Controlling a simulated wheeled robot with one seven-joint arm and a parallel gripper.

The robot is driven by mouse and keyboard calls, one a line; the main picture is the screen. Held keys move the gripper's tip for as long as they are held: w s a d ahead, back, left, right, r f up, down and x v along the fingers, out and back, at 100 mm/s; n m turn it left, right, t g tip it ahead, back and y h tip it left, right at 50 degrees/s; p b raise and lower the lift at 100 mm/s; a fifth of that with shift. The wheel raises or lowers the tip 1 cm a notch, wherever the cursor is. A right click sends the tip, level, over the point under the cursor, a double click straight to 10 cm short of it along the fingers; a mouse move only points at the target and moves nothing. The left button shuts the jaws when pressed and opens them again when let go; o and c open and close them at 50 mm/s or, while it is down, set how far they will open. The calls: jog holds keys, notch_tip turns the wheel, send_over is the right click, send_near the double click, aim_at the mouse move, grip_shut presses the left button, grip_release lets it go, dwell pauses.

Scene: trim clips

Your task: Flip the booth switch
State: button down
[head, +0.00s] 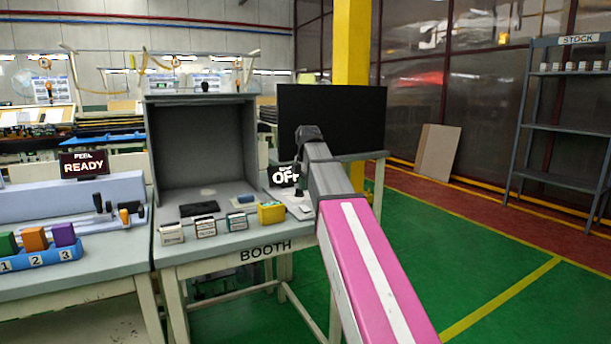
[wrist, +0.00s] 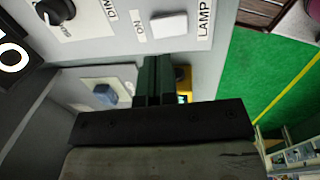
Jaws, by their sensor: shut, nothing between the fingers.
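The booth switch is a white rocker (wrist: 169,24) on a pale panel, between the labels ON and LAMP in the wrist view. My gripper (wrist: 163,58) is shut and empty, its dark fingers just below the rocker in that picture. I cannot tell whether the fingertips touch the panel. The booth (head: 203,150) is a grey open-fronted box on a table in the head view. A sign (head: 284,176) beside its right side reads OFF. In the head view my arm reaches over the booth's right side, and the fingers cannot be made out.
A black knob (wrist: 55,10) labelled DIM sits left of the rocker. A blue block (wrist: 105,93) and a yellow item (wrist: 183,80) lie near the fingers. Several small boxes line the booth table's front edge (head: 215,250). A dark screen (head: 345,115) stands behind my arm. Green floor at right is clear.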

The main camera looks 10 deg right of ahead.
aim_at(305, 208)
jog(key=shift+w+a+f, duration=0.1)
jog(key=shift+w+f, duration=0.05)
jog(key=shift+f, duration=0.95)
jog(key=shift+w+f, duration=0.15)
jog(key=shift+f, duration=0.9)
jog(key=shift+w+a+f, duration=0.1)
jog(key=shift+w+f, duration=0.05)
jog(key=shift+f, duration=0.95)
jog(key=shift+f, duration=0.2)
jog(key=shift+s+d, duration=0.1)
jog(key=shift+s, duration=0.05)
jog(key=shift+s+d+r, duration=0.2)
jog(key=shift+s, duration=0.35)
